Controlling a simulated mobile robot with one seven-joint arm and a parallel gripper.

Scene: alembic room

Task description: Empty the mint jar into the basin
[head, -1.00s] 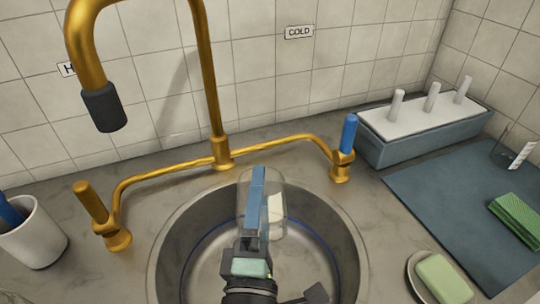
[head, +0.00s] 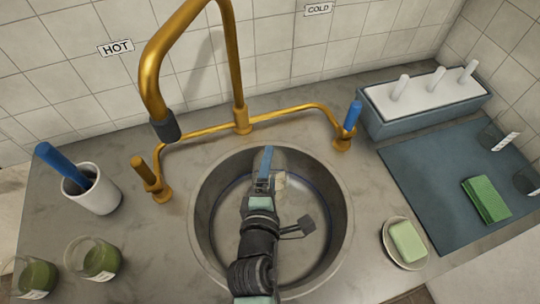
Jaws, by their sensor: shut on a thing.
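My gripper (head: 265,170) is over the round metal basin (head: 205,225), its blue finger pointing toward the tap. It is shut on a clear glass jar (head: 281,181) with a pale label, which is mostly hidden behind the finger. No green contents show in this jar, and its tilt is hard to tell. Two other glass jars with green contents, one (head: 101,262) and a second (head: 37,277), stand on the counter at lower left. I cannot read any label to tell which is mint.
A gold tap (head: 165,80) arches over the basin's back left. A white cup (head: 92,190) with a blue-handled tool stands left. At right are a soap dish (head: 408,262), a blue mat (head: 425,165) with a green sponge (head: 486,199) and clear glasses (head: 497,139), and a rack (head: 425,110).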

